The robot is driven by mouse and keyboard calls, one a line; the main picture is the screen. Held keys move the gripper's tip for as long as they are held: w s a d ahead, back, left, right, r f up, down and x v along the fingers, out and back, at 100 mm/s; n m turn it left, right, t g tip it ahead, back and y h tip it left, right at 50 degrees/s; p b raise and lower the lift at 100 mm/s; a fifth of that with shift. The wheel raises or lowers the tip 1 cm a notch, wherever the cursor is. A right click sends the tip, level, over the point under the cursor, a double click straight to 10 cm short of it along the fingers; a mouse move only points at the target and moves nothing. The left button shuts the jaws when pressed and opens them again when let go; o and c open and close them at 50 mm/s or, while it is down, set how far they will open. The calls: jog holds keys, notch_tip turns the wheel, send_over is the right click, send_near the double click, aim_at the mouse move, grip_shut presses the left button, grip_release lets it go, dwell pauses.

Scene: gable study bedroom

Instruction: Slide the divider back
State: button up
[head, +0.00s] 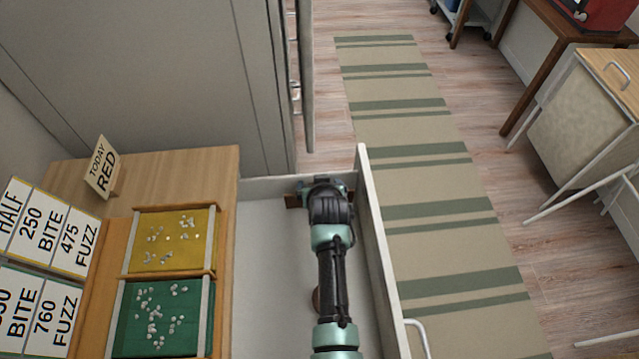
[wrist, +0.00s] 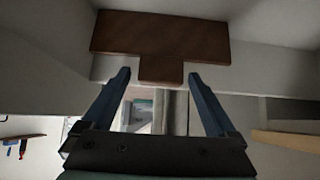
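The divider (wrist: 160,36) is a dark brown piece with a narrower tab, seen in the wrist view. A small brown part of it (head: 292,201) shows in the head view beside my gripper, by the far end of the open drawer (head: 265,235). My gripper (wrist: 158,78) is open, with its two blue-grey fingers on either side of the tab. Gaps show between the tab and both fingers, and nothing is clamped. In the head view my gripper (head: 320,184) is inside the drawer, and my arm hides much of the divider.
The drawer's front wall (head: 375,250) runs right of my arm.

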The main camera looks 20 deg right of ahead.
jog(key=p+v, duration=0.2)
jog(key=v, duration=1.1)
dwell(0.5)
jog(key=w+a+r+t+p, duration=0.1)
jog(key=w+a+r+t, duration=0.15)
jog(key=r, duration=0.95)
jog(key=w+a+r+n+t, duration=0.1)
jog(key=w+a+r+t, duration=0.2)
jog(key=r, duration=0.9)
jog(key=w+a+r+t+p, duration=0.15)
jog(key=r+t, duration=0.25)
jog(key=r, duration=0.8)
jog(key=s+a+r+t, duration=0.2)
jog(key=s+r, duration=0.3)
jog(key=r, duration=0.5)
jog(key=s+a+r+n+t+y, duration=0.1)
jog(key=s+a+r+t, duration=0.2)
jog(key=r, duration=0.6)
jog(key=s+a+r+n+t+y+p, duration=0.1)
jog(key=s+r+t, duration=0.3)
jog(key=r, duration=0.6)
jog(key=s+a, duration=0.1)
jog(key=s, duration=0.1)
jog(key=shift+s+a+r, duration=0.3)
jog(key=shift+s+a, duration=0.05)
jog(key=shift+o, duration=0.3)
